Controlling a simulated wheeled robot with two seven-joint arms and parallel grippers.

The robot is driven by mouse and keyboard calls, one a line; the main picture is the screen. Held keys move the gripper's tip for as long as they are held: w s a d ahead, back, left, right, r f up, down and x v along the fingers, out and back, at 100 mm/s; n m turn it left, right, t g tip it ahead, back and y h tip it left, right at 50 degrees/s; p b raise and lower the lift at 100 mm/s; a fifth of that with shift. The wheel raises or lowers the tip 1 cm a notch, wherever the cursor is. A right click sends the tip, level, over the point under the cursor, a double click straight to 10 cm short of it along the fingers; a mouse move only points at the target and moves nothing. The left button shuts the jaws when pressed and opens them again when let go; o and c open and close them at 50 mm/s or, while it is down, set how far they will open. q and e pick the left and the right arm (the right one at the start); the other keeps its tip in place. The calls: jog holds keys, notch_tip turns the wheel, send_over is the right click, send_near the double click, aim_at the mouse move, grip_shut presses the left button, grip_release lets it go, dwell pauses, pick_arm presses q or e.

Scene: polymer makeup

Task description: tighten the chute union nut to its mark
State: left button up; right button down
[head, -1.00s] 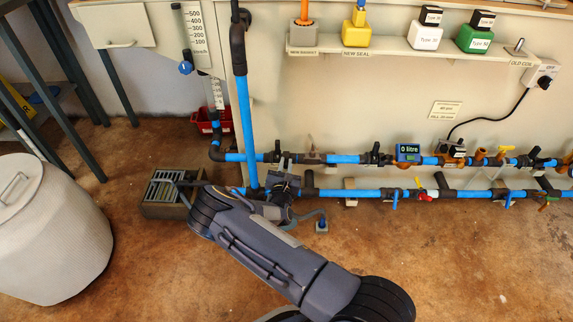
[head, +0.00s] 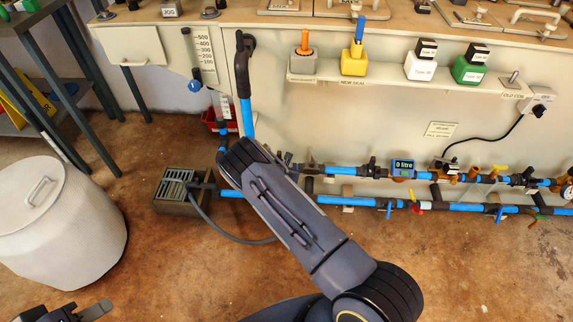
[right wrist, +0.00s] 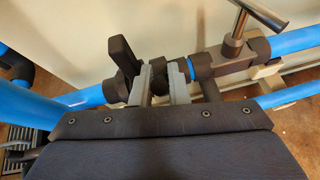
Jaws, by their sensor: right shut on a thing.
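In the right wrist view, my right gripper (right wrist: 160,78) is shut on a dark round fitting (right wrist: 158,68) in the pipe line, which looks like the chute union nut. A dark upright tab (right wrist: 122,55) stands to its left, and a dark collar with a thin blue ring (right wrist: 190,68) is to its right. I cannot make out a mark on the nut. In the head view my right forearm (head: 300,225) hides the right gripper and the nut. My left gripper (head: 85,312) shows only partly at the bottom left edge, away from the pipes; its opening is unclear.
A T-handled valve (right wrist: 235,45) stands close right of my right gripper. Blue pipes (head: 345,170) with several valves run along the bench front. A floor drain box (head: 180,190) with a hose and a white drum (head: 60,220) are at the left. The front right floor is clear.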

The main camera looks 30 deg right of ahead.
pick_arm(q)
jog(key=shift+r, duration=0.1)
dwell(0.3)
pick_arm(e)
jog(key=c, duration=1.5)
grip_release()
jog(key=shift+o, duration=0.5)
jog(key=shift+a+r, duration=0.1)
jog(key=shift+a, duration=0.05)
